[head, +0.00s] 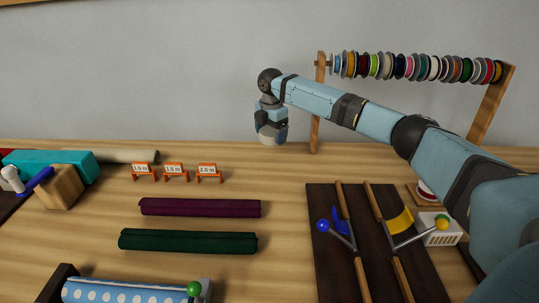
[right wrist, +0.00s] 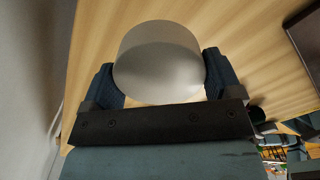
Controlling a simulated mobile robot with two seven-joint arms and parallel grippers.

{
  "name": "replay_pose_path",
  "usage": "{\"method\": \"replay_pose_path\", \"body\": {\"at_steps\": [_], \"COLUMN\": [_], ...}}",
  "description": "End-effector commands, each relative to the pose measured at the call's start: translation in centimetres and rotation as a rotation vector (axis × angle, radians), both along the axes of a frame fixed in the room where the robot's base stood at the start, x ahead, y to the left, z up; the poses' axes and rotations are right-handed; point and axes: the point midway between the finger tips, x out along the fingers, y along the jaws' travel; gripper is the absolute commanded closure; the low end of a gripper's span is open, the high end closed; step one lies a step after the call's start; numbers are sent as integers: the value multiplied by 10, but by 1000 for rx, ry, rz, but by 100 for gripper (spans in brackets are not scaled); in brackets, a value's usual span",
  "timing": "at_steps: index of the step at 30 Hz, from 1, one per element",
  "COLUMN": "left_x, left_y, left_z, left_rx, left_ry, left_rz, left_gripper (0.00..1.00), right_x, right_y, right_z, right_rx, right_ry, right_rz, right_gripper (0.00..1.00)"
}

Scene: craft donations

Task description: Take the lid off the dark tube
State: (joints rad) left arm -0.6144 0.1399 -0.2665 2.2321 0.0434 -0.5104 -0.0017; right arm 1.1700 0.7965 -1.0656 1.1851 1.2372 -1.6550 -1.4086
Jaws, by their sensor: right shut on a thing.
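My right gripper (head: 270,132) is shut on a pale grey, round, smooth piece (head: 271,141). It holds the piece above the back of the table, near the wall. In the right wrist view the same piece (right wrist: 158,60) sits between the two dark blue finger pads (right wrist: 160,85) and looks like a short, wide cylinder or cap. I cannot make out a dark tube for certain in either view. My left gripper is not in view.
Purple (head: 200,208) and green (head: 188,242) rolls lie on the table before three small orange-framed signs (head: 175,171). Dark boards (head: 330,270) with ball-ended levers lie at right. A wooden rack (head: 317,100) of ribbon spools stands behind. The table below my right gripper looks clear.

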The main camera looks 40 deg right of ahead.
Motion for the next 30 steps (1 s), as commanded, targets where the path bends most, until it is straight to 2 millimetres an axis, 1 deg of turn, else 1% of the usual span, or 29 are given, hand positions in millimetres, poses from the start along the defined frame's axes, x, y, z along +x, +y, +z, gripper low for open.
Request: {"method": "replay_pose_path", "body": {"at_steps": [1,8,13,16,20,28,29,30], "left_x": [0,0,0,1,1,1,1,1], "left_y": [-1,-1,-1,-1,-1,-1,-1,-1], "left_z": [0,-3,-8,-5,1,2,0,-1], "left_rx": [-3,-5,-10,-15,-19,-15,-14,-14], "left_ry": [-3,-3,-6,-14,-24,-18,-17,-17], "left_rz": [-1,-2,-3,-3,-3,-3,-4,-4], "left_gripper": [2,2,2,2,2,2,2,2], "right_x": [0,0,-1,0,0,0,0,0], "right_y": [0,0,0,0,0,0,0,0], "right_z": [-7,-23,-53,-67,-70,-72,-72,-72], "right_rx": [0,0,-1,-1,-1,0,0,0], "right_ry": [0,1,2,0,-1,0,0,-1], "right_rz": [0,0,-1,0,0,-1,-1,0], "right_gripper": [44,44,44,44,44,44,9,0]}}
